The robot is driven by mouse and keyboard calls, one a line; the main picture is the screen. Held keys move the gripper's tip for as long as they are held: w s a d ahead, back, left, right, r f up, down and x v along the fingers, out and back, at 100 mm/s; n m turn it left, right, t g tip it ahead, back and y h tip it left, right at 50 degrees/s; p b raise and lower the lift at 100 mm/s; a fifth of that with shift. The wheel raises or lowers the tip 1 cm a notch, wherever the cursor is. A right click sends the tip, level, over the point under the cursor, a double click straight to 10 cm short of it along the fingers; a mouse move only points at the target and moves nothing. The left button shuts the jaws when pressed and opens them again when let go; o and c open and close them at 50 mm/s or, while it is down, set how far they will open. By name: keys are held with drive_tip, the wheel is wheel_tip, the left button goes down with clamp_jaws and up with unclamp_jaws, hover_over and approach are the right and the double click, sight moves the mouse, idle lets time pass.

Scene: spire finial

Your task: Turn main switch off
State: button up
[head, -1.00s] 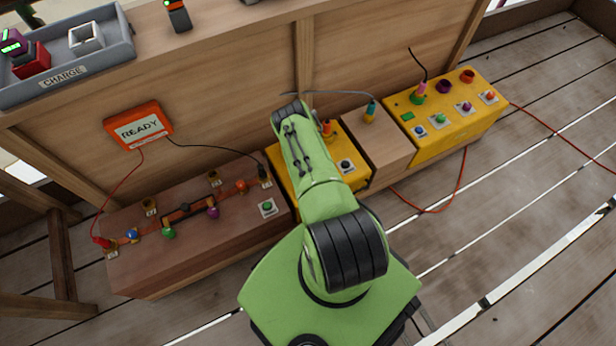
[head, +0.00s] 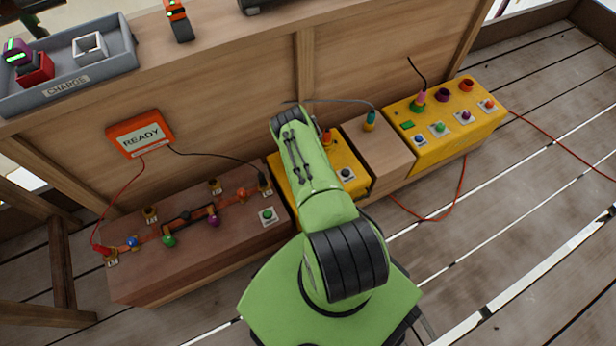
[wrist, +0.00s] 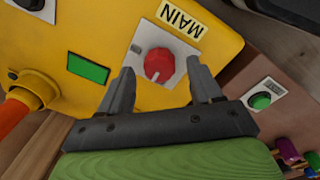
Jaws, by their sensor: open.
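The main switch (wrist: 158,64) is a red round knob with a pale pointer line, on a square white plate. It sits on a yellow box (wrist: 105,25) beside a label reading MAIN (wrist: 181,19), which appears upside down in the wrist view. My gripper (wrist: 160,84) is open, its two dark fingers on either side of the knob, with nothing between them gripped. I cannot tell how far the fingertips are from the plate. In the head view my green arm hides the knob and gripper; part of the yellow box (head: 347,160) shows beside it.
A green rectangle (wrist: 88,67) and an orange plug (wrist: 20,105) are near the knob. A wooden block with a green button (head: 267,214) and a row of colored parts lies left. Another yellow control box (head: 450,125) stands right. A READY display (head: 140,135) hangs behind.

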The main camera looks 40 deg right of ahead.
wheel_tip(320, 180, up, 15)
drive_tip(key=p, duration=0.5)
drive_tip(key=shift+a+f, duration=0.2)
drive_tip(key=shift+a, duration=0.15)
drive_tip(key=shift+s, duration=0.1)
